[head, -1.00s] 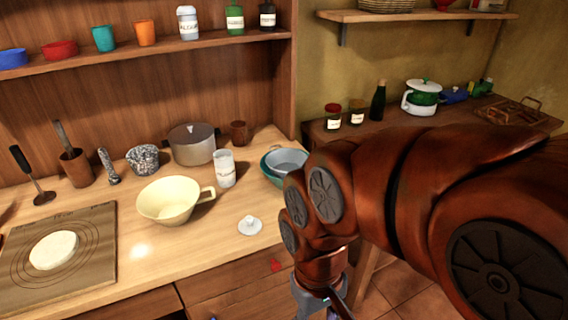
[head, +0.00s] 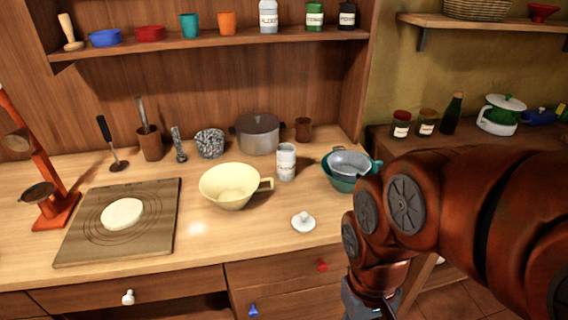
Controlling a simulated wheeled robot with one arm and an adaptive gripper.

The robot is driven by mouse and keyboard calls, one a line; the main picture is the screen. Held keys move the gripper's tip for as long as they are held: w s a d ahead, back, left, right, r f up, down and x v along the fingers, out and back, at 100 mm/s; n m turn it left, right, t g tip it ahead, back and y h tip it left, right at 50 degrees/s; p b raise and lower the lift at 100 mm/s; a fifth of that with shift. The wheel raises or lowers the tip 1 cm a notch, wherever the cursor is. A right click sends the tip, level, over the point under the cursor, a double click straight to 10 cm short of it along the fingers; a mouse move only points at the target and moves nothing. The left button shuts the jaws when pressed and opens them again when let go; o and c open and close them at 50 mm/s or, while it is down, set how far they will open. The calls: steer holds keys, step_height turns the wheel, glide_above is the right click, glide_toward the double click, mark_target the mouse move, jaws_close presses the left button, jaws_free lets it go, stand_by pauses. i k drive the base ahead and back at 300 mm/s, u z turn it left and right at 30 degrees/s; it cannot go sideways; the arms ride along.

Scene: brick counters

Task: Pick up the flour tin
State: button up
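A white cylindrical tin (head: 286,162) stands upright on the wooden counter, just right of the cream bowl's handle. Its label is too small to read, but it looks like the flour tin. It appears open on top, and a small white knobbed lid (head: 303,221) lies in front of it. Another white labelled canister (head: 268,16) stands on the upper shelf. My gripper (head: 370,302) is only partly in view at the bottom edge, below my red arm, in front of the counter and away from the tin. Its fingers cannot be made out.
A board with dough (head: 122,214) lies left. The counter's front strip is mostly free.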

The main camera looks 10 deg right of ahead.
mark_target(286, 151)
steer(key=k, duration=0.5)
steer(key=u, duration=2.15)
steer(key=i, duration=1.5)
steer(key=z, duration=2.45)
steer(key=i, duration=0.5)
steer(key=u, duration=0.05)
